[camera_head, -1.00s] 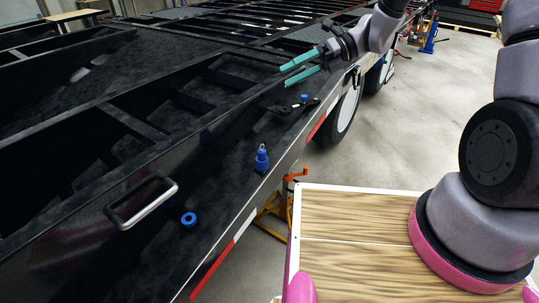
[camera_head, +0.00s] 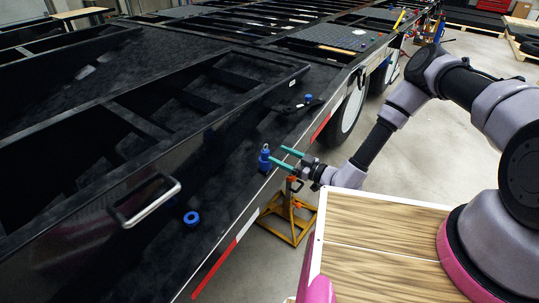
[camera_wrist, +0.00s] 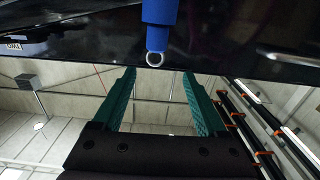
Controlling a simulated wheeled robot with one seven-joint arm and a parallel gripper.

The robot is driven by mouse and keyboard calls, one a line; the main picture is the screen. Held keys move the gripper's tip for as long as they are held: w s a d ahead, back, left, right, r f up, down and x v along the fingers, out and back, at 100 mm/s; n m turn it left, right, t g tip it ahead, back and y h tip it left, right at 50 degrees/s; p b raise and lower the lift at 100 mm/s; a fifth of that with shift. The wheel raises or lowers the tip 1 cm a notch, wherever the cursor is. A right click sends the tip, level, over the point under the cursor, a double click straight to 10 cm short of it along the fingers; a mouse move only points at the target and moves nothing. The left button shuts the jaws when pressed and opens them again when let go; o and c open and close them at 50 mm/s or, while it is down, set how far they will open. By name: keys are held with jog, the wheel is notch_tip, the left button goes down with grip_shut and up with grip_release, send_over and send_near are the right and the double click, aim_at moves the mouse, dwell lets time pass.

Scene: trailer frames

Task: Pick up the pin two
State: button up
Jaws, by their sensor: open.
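A blue pin (camera_head: 264,161) with a metal ring on top stands upright on the black trailer frame near its side edge. In the wrist view the blue pin (camera_wrist: 159,14) shows upside down, its ring hanging just beyond and between the fingertips. My gripper (camera_head: 284,158) is open, its two teal fingers pointing left at the pin from the right side. In the wrist view my gripper (camera_wrist: 156,75) has nothing between its fingers. Whether a finger touches the pin cannot be told.
A blue ring (camera_head: 191,218) lies on the frame near a metal handle (camera_head: 147,203). A small blue-topped part (camera_head: 308,98) sits farther along the edge. An orange jack stand (camera_head: 289,217) is below the frame. My wooden-topped base is at the lower right.

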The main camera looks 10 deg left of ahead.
aim_at(265, 149)
jog(key=x, duration=0.5)
jog(key=shift+a+f, duration=0.1)
jog(key=shift+f, duration=0.05)
jog(key=shift+w+x, duration=0.2)
jog(key=shift+x, duration=1.2)
jog(key=shift+w+x, duration=0.25)
jog(key=shift+x, duration=1.15)
jog(key=shift+d, duration=0.2)
grip_shut()
